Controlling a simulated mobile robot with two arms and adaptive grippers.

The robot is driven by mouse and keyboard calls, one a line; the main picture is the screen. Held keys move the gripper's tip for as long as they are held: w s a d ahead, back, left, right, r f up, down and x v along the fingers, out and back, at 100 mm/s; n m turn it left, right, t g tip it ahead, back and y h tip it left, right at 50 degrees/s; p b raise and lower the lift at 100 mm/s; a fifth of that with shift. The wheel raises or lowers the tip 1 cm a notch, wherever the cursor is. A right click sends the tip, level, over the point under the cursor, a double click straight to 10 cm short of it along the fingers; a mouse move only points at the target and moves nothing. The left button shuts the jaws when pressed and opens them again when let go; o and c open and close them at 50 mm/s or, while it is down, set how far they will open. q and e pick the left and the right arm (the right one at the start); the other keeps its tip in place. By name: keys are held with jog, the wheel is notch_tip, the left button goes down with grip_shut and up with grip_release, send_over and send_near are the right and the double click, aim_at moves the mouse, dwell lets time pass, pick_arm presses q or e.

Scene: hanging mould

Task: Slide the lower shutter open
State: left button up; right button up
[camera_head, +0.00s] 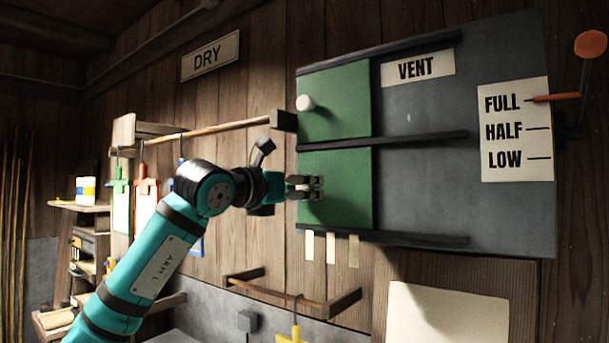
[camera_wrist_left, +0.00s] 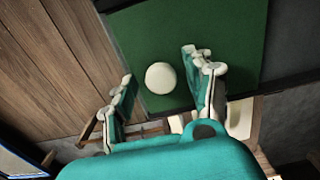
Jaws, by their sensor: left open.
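The lower shutter (camera_head: 345,200) is a green panel between the middle and bottom dark rails, at the left end of the grey vent board. My left gripper (camera_head: 318,187) is in front of its left part and hides its knob in the head view. In the left wrist view the round white knob (camera_wrist_left: 160,78) stands on the green shutter (camera_wrist_left: 235,40), between the two spread fingers of my left gripper (camera_wrist_left: 158,75). The fingers are open, with a visible gap on each side of the knob. My right gripper is not in view.
The upper green shutter (camera_head: 345,95) with its white knob (camera_head: 305,102) is just above. A wooden rail (camera_head: 215,130) is at the left. A lever (camera_head: 555,97) points at FULL.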

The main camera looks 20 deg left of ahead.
pick_arm(q)
jog(key=shift+x, duration=0.8)
jog(key=shift+c, duration=0.4)
grip_shut()
